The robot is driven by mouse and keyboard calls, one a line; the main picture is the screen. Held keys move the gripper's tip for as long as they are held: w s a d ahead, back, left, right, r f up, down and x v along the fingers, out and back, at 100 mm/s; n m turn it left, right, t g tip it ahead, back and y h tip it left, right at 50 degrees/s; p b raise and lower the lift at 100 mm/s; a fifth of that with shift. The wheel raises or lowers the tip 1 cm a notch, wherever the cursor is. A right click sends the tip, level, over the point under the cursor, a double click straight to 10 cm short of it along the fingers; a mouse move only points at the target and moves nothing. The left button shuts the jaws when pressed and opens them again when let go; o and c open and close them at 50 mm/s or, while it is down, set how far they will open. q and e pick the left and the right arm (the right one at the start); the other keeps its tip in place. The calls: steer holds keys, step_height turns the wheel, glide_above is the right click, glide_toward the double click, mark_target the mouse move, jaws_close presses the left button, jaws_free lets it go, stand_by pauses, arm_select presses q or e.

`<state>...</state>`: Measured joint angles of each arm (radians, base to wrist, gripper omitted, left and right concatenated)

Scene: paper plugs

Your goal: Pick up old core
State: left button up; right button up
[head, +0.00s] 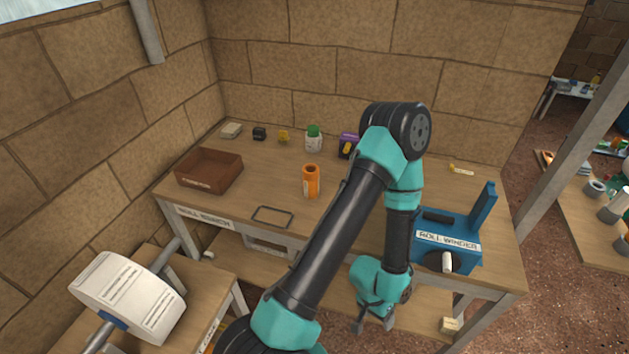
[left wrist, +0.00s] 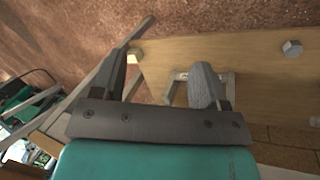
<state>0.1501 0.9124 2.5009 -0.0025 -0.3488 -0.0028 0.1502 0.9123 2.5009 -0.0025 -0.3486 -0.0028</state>
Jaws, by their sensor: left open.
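My left gripper (head: 374,322) hangs low in front of the bench's front edge, left of the blue roll winder (head: 447,240). Its two fingers stand apart with nothing between them in the left wrist view (left wrist: 163,64). I cannot tell for certain which thing is the old core. A short white cylinder (head: 447,262) sticks out of the winder's front. An upright orange tube (head: 311,182) with an open top stands mid-bench. Neither touches the gripper. My right gripper is not in view.
A brown tray (head: 209,171) sits at the bench's left. A large white paper roll (head: 128,298) lies on a rod at lower left. Small items, including a green-capped jar (head: 313,139), line the back. A small block (head: 450,325) lies on the low shelf.

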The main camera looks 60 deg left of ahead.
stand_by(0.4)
arm_select(q)
steer(key=o, duration=0.3)
steer(key=shift+o, duration=0.2)
